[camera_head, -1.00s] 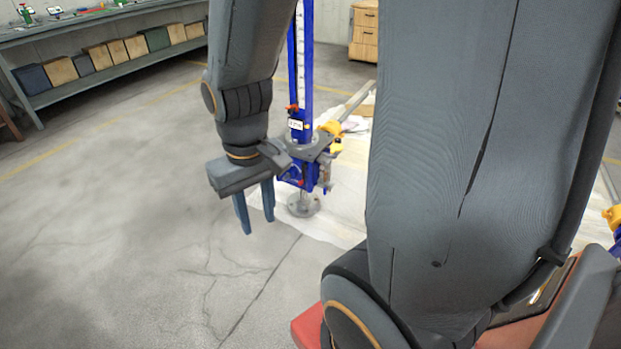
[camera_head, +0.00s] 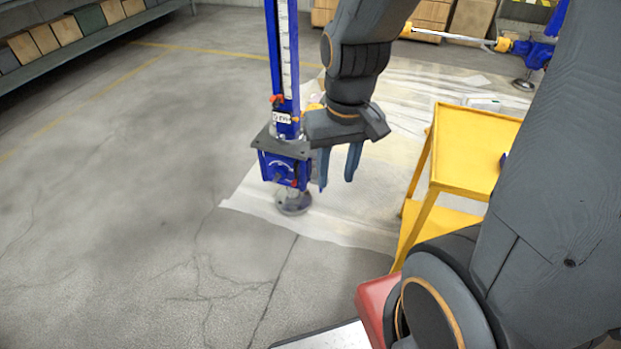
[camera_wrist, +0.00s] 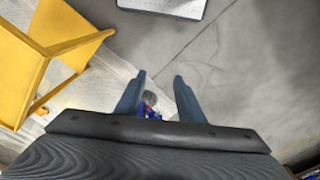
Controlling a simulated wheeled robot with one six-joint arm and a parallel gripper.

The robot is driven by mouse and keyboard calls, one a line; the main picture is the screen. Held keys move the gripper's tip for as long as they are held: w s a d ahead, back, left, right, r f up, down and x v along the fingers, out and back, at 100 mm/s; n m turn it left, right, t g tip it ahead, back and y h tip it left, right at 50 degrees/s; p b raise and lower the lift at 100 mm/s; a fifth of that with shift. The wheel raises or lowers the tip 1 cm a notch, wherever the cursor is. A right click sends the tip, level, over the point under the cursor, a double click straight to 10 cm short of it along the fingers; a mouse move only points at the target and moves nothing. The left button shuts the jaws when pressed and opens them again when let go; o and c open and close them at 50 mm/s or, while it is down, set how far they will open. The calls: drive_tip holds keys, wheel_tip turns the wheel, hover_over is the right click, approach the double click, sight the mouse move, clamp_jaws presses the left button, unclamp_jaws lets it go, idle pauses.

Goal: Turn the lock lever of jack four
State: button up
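A blue screw jack (camera_head: 286,168) stands upright on a round grey foot in the head view, with a scale strip up its column. A small label on it is too small to read surely. A red part (camera_head: 277,99) shows above the label, and another small red part sits low on the body. I cannot tell which is the lock lever. My gripper (camera_head: 338,180) points down just right of the jack, fingers apart and empty. In the wrist view the fingers (camera_wrist: 157,92) are spread, with part of the blue jack (camera_wrist: 150,113) seen beyond and between them.
A yellow cart (camera_head: 475,150) stands to the right; it also shows in the wrist view (camera_wrist: 20,70). A second blue jack (camera_head: 537,52) with a yellow-ended bar stands at the back right. A pale sheet (camera_head: 355,210) covers the floor. Open floor lies left.

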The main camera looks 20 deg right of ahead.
drive_tip(key=w+a+f+m+t+h+b, duration=0.1)
drive_tip(key=w+a+f+t+b, duration=0.25)
drive_tip(key=w+f+b, duration=0.9)
drive_tip(key=w+a+f+m+t+b, duration=0.15)
drive_tip(key=w+f+t+b, duration=0.5)
drive_tip(key=w+f, duration=1.15)
drive_tip(key=t+h+b, duration=0.1)
drive_tip(key=h+b, duration=0.3)
drive_tip(key=b, duration=0.9)
approach(293, 186)
wheel_tip(293, 186, up, 7)
drive_tip(key=w+a, duration=0.2)
drive_tip(key=w, duration=0.1)
drive_tip(key=f+t+h+b, duration=0.1)
drive_tip(key=f+h+b, duration=0.1)
drive_tip(key=f+b, duration=0.1)
drive_tip(key=d+f+t+h+b, duration=0.1)
drive_tip(key=f+h+b, duration=0.1)
drive_tip(key=f+b, duration=0.1)
drive_tip(key=w+d+f+m+h+b, duration=0.1)
drive_tip(key=f+b, duration=0.3)
drive_tip(key=f, duration=0.1)
drive_tip(key=shift+d+f+t+h, duration=0.1)
drive_tip(key=shift+f+t+h, duration=0.2)
drive_tip(key=shift+t+h, duration=0.1)
drive_tip(key=b+x, duration=0.3)
drive_tip(key=x, duration=0.3)
drive_tip(key=shift+w+d, duration=0.25)
drive_tip(key=shift+w, duration=0.05)
clamp_jaws()
